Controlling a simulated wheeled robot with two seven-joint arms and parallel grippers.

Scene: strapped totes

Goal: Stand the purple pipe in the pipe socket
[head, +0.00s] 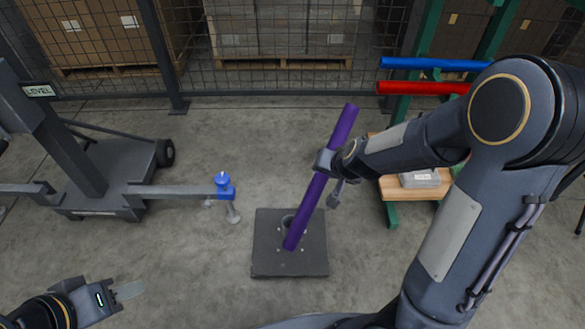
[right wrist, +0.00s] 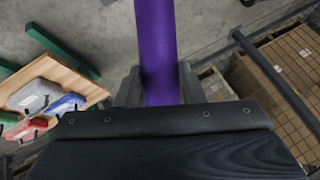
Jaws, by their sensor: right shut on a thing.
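The purple pipe (head: 339,132) is held tilted in the head view, its upper end leaning right and away, its lower end down toward the left. My right gripper (head: 324,163) is shut around its middle. The pipe (right wrist: 155,45) also runs up between the fingers in the right wrist view. The pipe socket (head: 287,219) is a round opening on a dark square plate (head: 265,259) on the floor. The pipe's lower end overlaps the plate in front of the opening, outside it; its height is unclear. My left gripper (head: 128,291) is low at left, apart from everything; its jaw gap is unclear.
A grey wheeled stand (head: 75,165) with an arm bearing a blue clamp (head: 223,187) stands left of the plate. A green rack (head: 404,110) at right holds a blue pipe (head: 435,63) and a red pipe (head: 424,87) above a wooden shelf (head: 396,190). A mesh fence closes the back.

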